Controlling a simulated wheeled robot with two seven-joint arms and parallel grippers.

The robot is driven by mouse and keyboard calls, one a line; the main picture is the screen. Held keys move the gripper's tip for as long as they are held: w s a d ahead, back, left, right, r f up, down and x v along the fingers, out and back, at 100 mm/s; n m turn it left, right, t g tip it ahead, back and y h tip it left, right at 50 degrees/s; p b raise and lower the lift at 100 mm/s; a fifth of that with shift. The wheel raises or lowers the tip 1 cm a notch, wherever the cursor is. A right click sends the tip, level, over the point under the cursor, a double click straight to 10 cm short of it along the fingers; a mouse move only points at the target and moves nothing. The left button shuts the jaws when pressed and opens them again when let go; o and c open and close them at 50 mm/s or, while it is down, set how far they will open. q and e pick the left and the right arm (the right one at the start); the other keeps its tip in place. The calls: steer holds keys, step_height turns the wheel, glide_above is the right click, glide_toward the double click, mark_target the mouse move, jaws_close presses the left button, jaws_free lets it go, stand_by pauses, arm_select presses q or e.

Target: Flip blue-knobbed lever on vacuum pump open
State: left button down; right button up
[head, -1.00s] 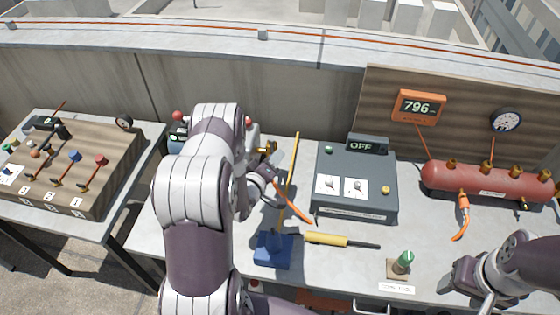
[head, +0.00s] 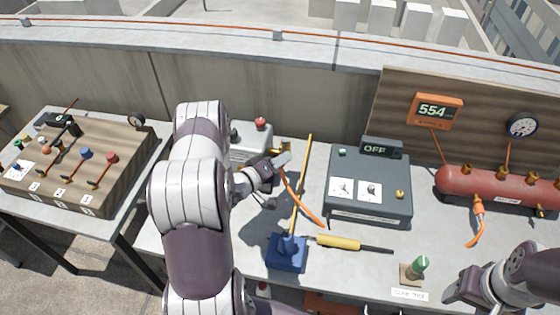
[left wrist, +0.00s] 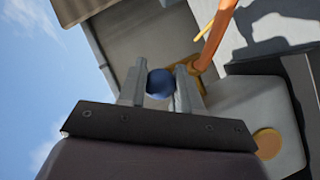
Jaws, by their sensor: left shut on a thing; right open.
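The vacuum pump (head: 249,146) is a pale grey unit at the back of the bench, partly hidden behind my left arm. In the left wrist view its pale casing (left wrist: 270,105) lies to the right. The lever's blue knob (left wrist: 160,83) sits between the two fingers of my left gripper (left wrist: 159,88), which is shut on it. A yellow-orange metal piece (left wrist: 198,66) shows just behind the fingers. In the head view my left gripper (head: 280,163) is at the pump's right side, and the knob is hidden. My right gripper (head: 462,296) is open and empty at the lower right.
An orange hose (head: 302,203) and a yellow rod (head: 301,185) on a blue base (head: 287,254) are close to my left gripper. A grey OFF box (head: 368,185), a yellow-handled tool (head: 338,242) and a red tank (head: 500,187) stand to the right. The orange display (head: 434,111) reads 554.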

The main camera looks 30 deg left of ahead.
arm_select(q)
steer(key=c, duration=0.8)
jaws_free()
steer(key=shift+a, duration=0.1)
steer(key=b+v, duration=0.2)
steer(key=v, duration=1)
steer(key=shift+s+r, duration=0.15)
steer(key=shift+s, duration=0.25)
